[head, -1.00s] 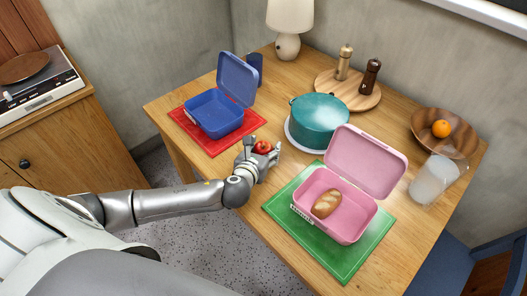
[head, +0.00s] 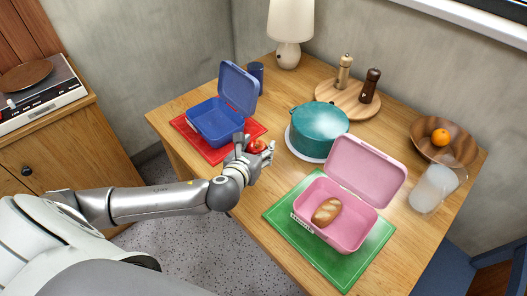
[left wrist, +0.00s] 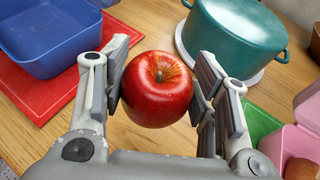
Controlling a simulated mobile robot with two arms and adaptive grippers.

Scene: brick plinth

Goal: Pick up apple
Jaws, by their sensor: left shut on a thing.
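The red apple (head: 257,146) is between the fingers of my left gripper (head: 254,148), beside the front right edge of the red mat. In the left wrist view the apple (left wrist: 157,88) has its stem towards the camera, and the left gripper (left wrist: 160,95) is shut on it with a finger pad on each side. The fingers partly hide the apple in the head view. Whether it touches the table cannot be told. My right gripper is not in view.
An open blue lunch box (head: 214,122) stands on a red mat (head: 250,133). An open pink lunch box (head: 340,237) with a bread roll (head: 326,211) stands on a green mat (head: 310,258). A teal pot (head: 318,130) stands behind the gripper. A bowl (head: 462,147) holds an orange (head: 440,137).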

